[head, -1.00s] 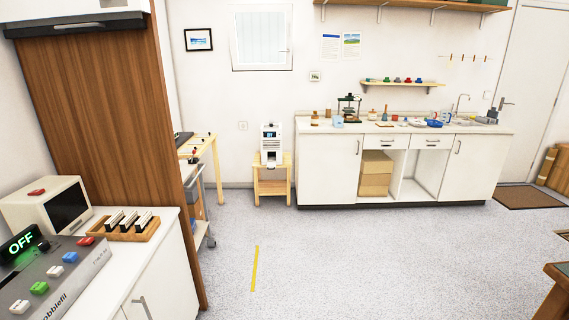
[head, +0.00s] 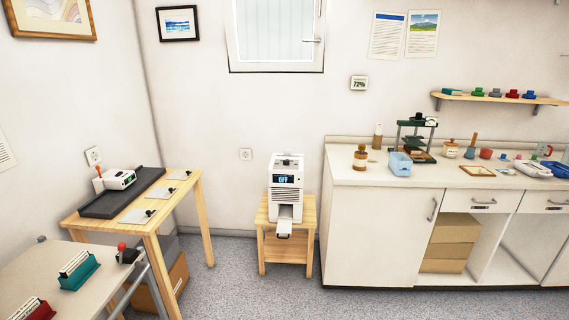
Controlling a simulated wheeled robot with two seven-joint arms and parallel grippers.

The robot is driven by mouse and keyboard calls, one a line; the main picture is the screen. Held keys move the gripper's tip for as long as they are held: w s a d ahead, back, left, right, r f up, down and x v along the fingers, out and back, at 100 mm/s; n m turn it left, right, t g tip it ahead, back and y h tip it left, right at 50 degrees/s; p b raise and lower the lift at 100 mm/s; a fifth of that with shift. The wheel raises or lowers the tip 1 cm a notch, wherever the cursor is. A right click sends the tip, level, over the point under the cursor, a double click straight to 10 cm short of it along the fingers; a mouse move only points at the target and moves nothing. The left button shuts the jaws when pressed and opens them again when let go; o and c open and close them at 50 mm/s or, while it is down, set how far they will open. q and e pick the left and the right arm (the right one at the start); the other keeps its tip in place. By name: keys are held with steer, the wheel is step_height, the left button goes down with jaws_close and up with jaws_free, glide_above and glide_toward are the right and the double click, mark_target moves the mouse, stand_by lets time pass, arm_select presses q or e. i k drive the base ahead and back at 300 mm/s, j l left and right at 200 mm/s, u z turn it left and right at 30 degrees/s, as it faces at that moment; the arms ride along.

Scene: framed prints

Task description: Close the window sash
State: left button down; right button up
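The window sash (head: 276,35) is on the back wall at the top of the head view, left of centre. Its upper part is cut off by the picture's top edge. It has a pale frame around a light, faintly striped pane. A handle (head: 313,40) sits on its right side. I cannot tell from here how far the sash stands open. Neither of my grippers is in view.
Below the window, a white machine reading OFF (head: 286,190) stands on a small wooden stand (head: 268,247). A white counter (head: 374,230) with several items fills the right. A wooden table (head: 152,240) and a cart (head: 60,260) stand at left. Speckled floor shows between them.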

mark_target(229, 19)
steer(key=i+u, duration=0.15)
steer(key=i, duration=0.6)
steer(key=i+u, duration=0.2)
steer(key=i, duration=0.55)
steer(key=l, duration=0.05)
